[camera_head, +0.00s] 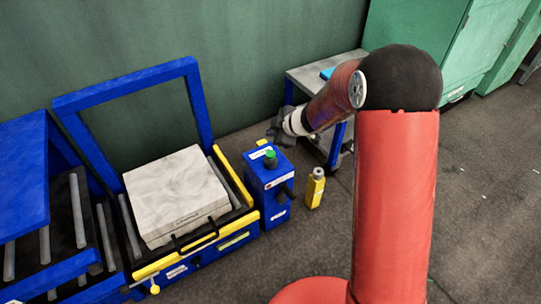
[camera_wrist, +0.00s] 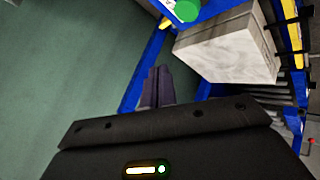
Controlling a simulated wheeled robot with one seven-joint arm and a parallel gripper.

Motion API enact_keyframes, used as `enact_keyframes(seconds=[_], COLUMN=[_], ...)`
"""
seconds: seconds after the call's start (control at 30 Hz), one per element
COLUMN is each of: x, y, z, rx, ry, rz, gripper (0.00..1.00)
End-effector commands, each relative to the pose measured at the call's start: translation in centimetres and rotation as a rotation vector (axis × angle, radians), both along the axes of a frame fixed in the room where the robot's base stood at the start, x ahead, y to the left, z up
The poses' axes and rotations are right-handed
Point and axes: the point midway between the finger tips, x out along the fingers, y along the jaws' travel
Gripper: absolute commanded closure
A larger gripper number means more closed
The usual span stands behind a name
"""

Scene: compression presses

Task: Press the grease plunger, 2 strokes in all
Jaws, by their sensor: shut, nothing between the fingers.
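A green round knob (camera_head: 270,160), which looks like the grease plunger, stands on top of a blue box (camera_head: 274,208) beside the press frame. The knob also shows at the top edge of the wrist view (camera_wrist: 187,9), partly cut off. My gripper (camera_head: 274,136) is above and behind the blue box in the head view, apart from the knob. Its fingers (camera_wrist: 156,74) are shut together and empty. The fingertips are small and dark in the head view.
A pale block (camera_head: 176,194) sits on the rollers within a blue and yellow frame (camera_head: 196,92). A yellow bottle (camera_head: 315,188) stands on the floor right of the blue box. A grey-topped table (camera_head: 305,78) is behind my arm. A black handle sticks out from the box's side.

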Motion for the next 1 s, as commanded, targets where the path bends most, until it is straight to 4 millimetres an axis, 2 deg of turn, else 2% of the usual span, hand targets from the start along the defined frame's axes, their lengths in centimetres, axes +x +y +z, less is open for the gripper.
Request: enact_keyframes(seconds=[0.23, 0.47, 0.77, 1.0], x=[0.1, 0.1, 0.1, 0.1], y=[-0.2, -0.2, -0.2, -0.2], z=[1.9, 2.4, 2.0, 0.0], rx=[-0.008, -0.011, -0.01, -0.011], ry=[-0.01, -0.009, -0.009, -0.01], rz=[-0.005, -0.008, -0.007, -0.006], gripper=[1.0, 1.0, 1.0, 1.0])
